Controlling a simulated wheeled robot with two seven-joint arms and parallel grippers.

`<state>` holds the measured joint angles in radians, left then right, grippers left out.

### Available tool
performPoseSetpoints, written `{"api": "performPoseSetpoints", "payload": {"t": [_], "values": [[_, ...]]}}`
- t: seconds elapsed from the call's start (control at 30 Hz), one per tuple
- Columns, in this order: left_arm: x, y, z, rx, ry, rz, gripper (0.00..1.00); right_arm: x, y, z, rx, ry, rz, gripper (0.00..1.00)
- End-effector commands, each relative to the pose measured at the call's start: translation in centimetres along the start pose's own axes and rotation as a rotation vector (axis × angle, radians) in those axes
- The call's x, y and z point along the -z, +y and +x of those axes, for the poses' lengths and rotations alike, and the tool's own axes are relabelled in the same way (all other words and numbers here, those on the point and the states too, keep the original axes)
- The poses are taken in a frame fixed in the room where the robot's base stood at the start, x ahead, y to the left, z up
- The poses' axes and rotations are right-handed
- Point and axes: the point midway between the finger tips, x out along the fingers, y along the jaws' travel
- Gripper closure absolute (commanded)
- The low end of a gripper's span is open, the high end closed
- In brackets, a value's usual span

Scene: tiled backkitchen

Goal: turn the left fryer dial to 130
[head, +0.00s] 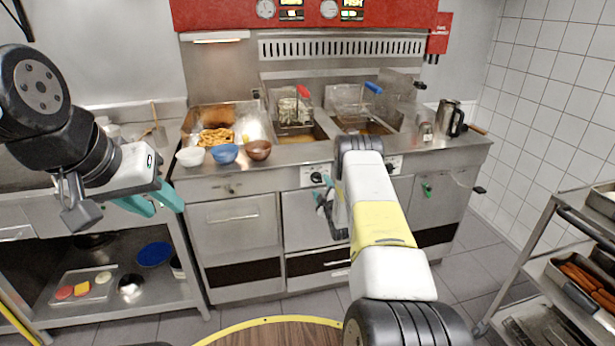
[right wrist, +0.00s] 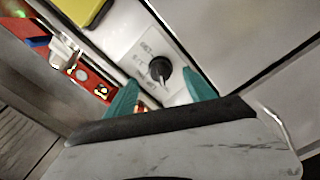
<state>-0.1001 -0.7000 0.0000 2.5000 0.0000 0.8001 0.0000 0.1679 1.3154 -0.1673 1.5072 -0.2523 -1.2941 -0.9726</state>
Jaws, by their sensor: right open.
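The left fryer dial (head: 317,178) is a black knob on a pale plate on the fryer front, below the left basket. In the right wrist view the dial (right wrist: 160,69) sits just beyond and between the two teal fingertips, with markings on the plate around it. My right gripper (right wrist: 160,80) is open around the line to the dial; I cannot tell whether either finger touches it. In the head view my right gripper (head: 322,196) is partly hidden behind its own arm, just below the dial. My left gripper (head: 165,208) is open and empty at the left.
A fryer basket with a red handle (head: 303,91) and one with a blue handle (head: 373,88) sit in the fryer. A trolley (head: 540,260) stands at the right.

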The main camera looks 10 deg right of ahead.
Motion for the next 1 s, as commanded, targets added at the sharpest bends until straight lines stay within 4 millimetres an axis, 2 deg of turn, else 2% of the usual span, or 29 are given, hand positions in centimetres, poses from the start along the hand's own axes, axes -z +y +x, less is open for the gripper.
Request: {"api": "performPoseSetpoints", "payload": {"t": [0.1,0.3,0.67,0.9,1.0], "values": [[0.0,0.0,0.0,0.000,0.000,0.000,0.64,0.0,0.0,2.1,-0.001,0.001,0.001,0.37],[0.0,0.0,0.0,0.000,0.000,0.000,0.64,0.0,0.0,4.3,0.000,0.000,0.000,0.37],[0.0,0.0,0.0,0.000,0.000,0.000,0.64,0.0,0.0,4.9,0.002,-0.001,0.001,0.37],[0.0,0.0,0.0,0.000,0.000,0.000,0.64,0.0,0.0,4.9,0.001,-0.001,0.001,0.82],[0.0,0.0,0.0,0.000,0.000,0.000,0.64,0.0,0.0,4.8,0.001,-0.001,0.002,0.99]]}}
